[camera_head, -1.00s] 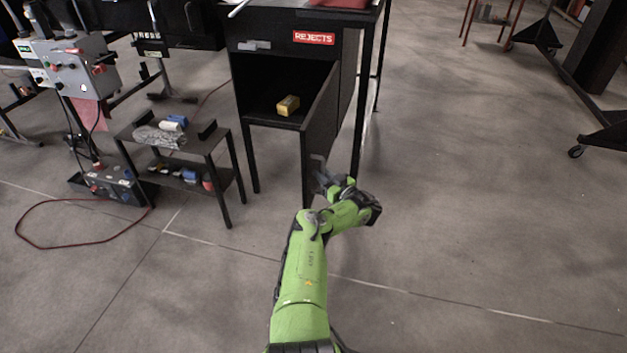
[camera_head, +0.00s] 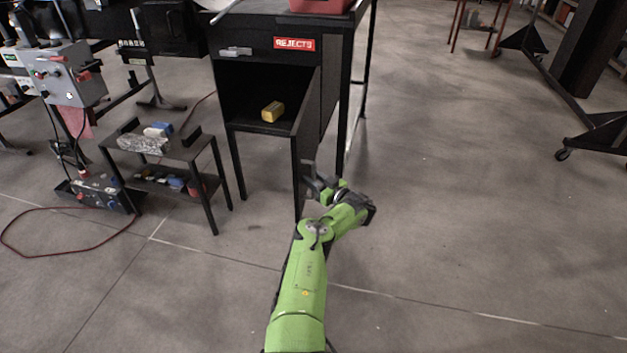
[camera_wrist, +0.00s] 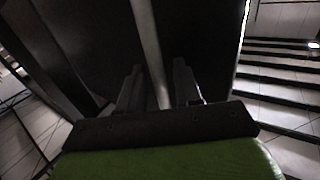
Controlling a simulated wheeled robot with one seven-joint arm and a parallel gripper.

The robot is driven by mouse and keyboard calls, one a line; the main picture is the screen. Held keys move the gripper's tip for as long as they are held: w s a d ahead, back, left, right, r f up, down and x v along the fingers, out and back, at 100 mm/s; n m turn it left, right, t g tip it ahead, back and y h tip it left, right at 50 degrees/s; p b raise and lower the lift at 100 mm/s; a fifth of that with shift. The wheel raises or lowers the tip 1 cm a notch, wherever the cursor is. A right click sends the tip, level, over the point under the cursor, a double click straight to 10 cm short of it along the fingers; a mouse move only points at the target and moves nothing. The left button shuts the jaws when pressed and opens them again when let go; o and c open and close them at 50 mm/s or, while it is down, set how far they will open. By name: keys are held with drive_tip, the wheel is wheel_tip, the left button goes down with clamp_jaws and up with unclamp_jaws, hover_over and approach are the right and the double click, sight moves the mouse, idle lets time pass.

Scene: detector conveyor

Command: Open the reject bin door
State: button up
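The black reject bin under the red REJECTS label (camera_head: 294,44) has its front uncovered, and a yellow block (camera_head: 272,111) shows inside. The bin door (camera_head: 314,112) stands swung outward on the right side of the opening, seen nearly edge-on. My gripper (camera_head: 318,186) is at the lower outer part of the door. In the wrist view my gripper's two dark fingers (camera_wrist: 158,88) stand apart, one on each side of a grey strip (camera_wrist: 148,42), which looks like the door's edge. Narrow gaps seem to show beside the strip; contact is hard to judge.
A low black two-tier shelf (camera_head: 165,160) with small items stands left of the bin. A grey control box (camera_head: 72,75) is farther left, and a red cable (camera_head: 60,253) lies on the floor.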

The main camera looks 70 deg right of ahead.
drive_tip(key=p+v, duration=0.6)
drive_tip(key=v, duration=0.9)
drive_tip(key=shift+s+p, duration=0.3)
drive_tip(key=shift+s, duration=0.05)
drive_tip(key=shift+a, duration=0.1)
